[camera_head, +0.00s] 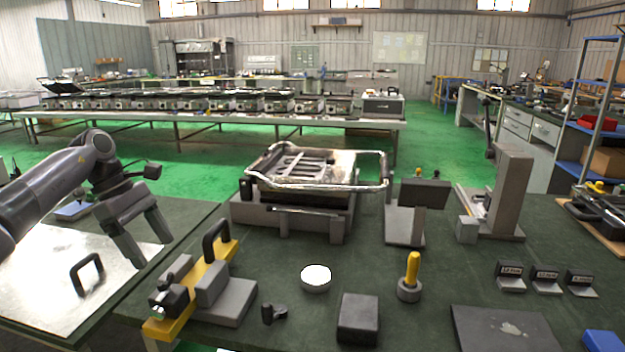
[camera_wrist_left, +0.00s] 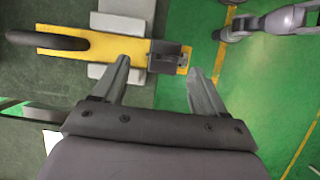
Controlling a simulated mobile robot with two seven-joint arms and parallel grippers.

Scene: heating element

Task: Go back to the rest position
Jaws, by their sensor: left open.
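My left gripper (camera_head: 150,250) hangs from the left arm at the left of the head view, fingers pointing down. In the left wrist view its two fingers (camera_wrist_left: 158,66) are spread apart with nothing held. The yellow fixture (camera_head: 229,250) with a black handle and grey blocks lies to the right of the gripper in the head view. In the left wrist view the yellow bar (camera_wrist_left: 105,46) lies beyond the fingers, its dark clamp (camera_wrist_left: 165,55) appearing between the tips. The exact gap between them is hard to tell. My right gripper is not seen.
A shiny metal plate (camera_head: 50,270) with a black handle lies left. The dark green table (camera_head: 270,262) bears a metal frame appliance (camera_head: 300,205), a white round piece (camera_head: 316,275), a yellow-handled tool (camera_head: 412,270), a black block (camera_head: 358,318) and a grey stand (camera_head: 508,190).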

